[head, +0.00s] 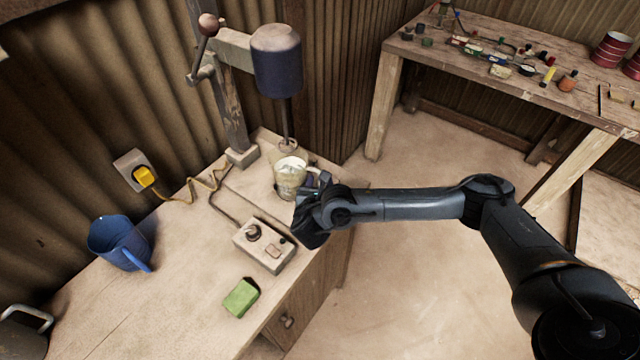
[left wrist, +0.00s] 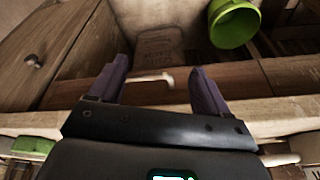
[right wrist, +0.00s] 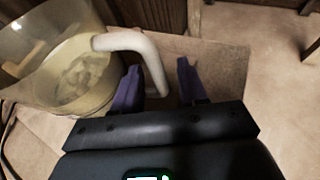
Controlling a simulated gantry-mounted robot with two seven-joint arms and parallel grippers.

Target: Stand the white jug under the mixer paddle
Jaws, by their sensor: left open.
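The white jug (head: 289,182) stands upright on the bench at the foot of the mixer, with pale lumpy contents. The mixer paddle (head: 288,146) is above its mouth; I cannot tell how exactly they line up. In the right wrist view the jug (right wrist: 70,85) is see-through, with a white handle (right wrist: 140,45). My right gripper (right wrist: 158,85) is open, with the lower handle between its fingers and a gap visible on the right side. It also shows beside the jug in the head view (head: 308,208). My left gripper (left wrist: 158,85) is open and empty.
The mixer motor (head: 277,62) hangs from a post with a lever. A control box (head: 264,245), green block (head: 241,298) and blue jug (head: 118,243) stand on the bench. A yellow plug (head: 145,177) trails a cord. A green bucket (left wrist: 235,25) is near my left gripper.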

